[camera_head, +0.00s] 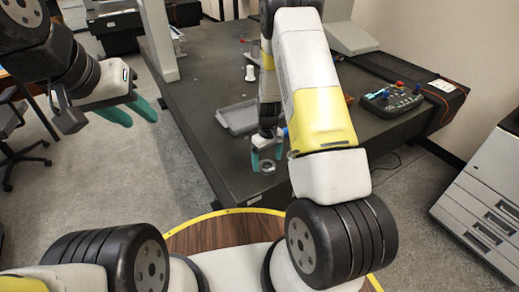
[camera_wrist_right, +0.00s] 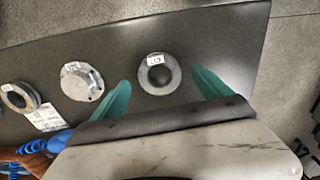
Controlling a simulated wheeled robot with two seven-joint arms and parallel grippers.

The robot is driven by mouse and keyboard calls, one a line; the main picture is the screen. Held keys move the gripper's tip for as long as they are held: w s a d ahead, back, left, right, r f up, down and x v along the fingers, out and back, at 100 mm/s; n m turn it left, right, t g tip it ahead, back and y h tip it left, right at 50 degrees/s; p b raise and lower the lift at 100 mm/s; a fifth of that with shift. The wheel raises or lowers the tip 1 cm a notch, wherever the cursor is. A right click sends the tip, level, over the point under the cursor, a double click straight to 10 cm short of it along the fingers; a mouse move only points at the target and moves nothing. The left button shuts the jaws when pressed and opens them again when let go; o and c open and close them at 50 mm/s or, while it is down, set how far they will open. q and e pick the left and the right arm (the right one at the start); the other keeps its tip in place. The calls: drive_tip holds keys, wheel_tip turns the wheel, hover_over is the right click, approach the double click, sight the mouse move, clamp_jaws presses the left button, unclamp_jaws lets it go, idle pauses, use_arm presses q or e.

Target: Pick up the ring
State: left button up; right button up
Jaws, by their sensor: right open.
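A grey metal ring (camera_wrist_right: 144,80) with a dark centre and a small white label lies on the dark table. In the right wrist view it sits between and just beyond the fingertips of my right gripper (camera_wrist_right: 162,82), which is open and empty. In the head view the ring (camera_head: 267,174) shows below the teal fingers of the right gripper (camera_head: 266,160), near the table's front edge. I cannot tell the exact height of the fingers above it. My left gripper (camera_head: 138,117) hangs off the table to the left, its fingers apart and empty.
A labelled round flange (camera_wrist_right: 82,85) and a darker ring-like part (camera_wrist_right: 20,97) lie left of the ring in the right wrist view. A grey tray (camera_head: 237,118), a white spool-like part (camera_head: 250,73) and a control box (camera_head: 392,100) stand on the table (camera_head: 205,85).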

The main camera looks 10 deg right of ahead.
wheel_tip(320, 180, down, 2)
drive_tip(key=shift+f, duration=0.1)
drive_tip(key=c, duration=1.8)
clamp_jaws()
drive_tip(key=shift+w+r, duration=0.1)
drive_tip(key=shift+r, duration=0.1)
